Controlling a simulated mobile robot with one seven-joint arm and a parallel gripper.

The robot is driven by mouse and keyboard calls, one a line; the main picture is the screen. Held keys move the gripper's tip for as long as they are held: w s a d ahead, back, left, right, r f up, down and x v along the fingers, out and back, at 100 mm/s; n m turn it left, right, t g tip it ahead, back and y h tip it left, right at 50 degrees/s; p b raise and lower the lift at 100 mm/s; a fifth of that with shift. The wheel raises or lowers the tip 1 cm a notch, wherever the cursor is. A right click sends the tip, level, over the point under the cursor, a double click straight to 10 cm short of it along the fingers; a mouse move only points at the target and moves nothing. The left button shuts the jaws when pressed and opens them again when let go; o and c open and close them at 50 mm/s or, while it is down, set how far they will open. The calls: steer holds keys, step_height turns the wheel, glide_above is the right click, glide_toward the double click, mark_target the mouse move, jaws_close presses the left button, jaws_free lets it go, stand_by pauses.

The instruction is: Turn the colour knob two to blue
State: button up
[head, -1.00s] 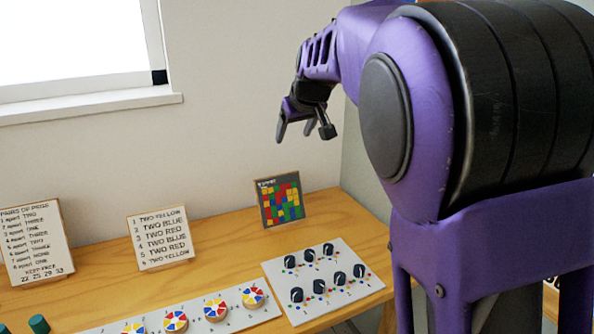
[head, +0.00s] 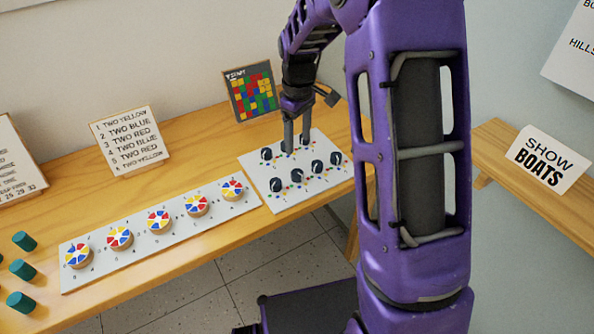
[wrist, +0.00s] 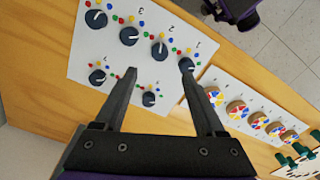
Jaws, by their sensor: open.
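The white knob panel (head: 262,198) lies on the wooden table and carries two rows of dark knobs ringed by small coloured dots. Colour knob two (head: 297,173) appears to be second from the left in the front row; it also shows in the wrist view (wrist: 159,51), near a printed 2. Its white mark points roughly toward the top there, but I cannot tell at which colour. My gripper (head: 297,145) is open and empty, pointing down over the panel's back row. In the wrist view its fingertips (wrist: 159,72) are spread, with knob two beyond the gap. One finger hides part of the back row.
A panel of coloured wheels (head: 140,246) lies to the left, with teal pegs (head: 22,269) beyond it. A card listing "two blue" and other colours (head: 130,140) and a colour-grid board (head: 251,93) stand behind. A "Show Boats" sign (head: 547,160) stands on a shelf at right.

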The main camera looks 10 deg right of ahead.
mark_target(298, 173)
step_height(298, 173, down, 12)
steer(key=shift+r+b, duration=0.2)
steer(key=shift+b, duration=0.35)
steer(key=shift+c, duration=0.4)
jaws_close()
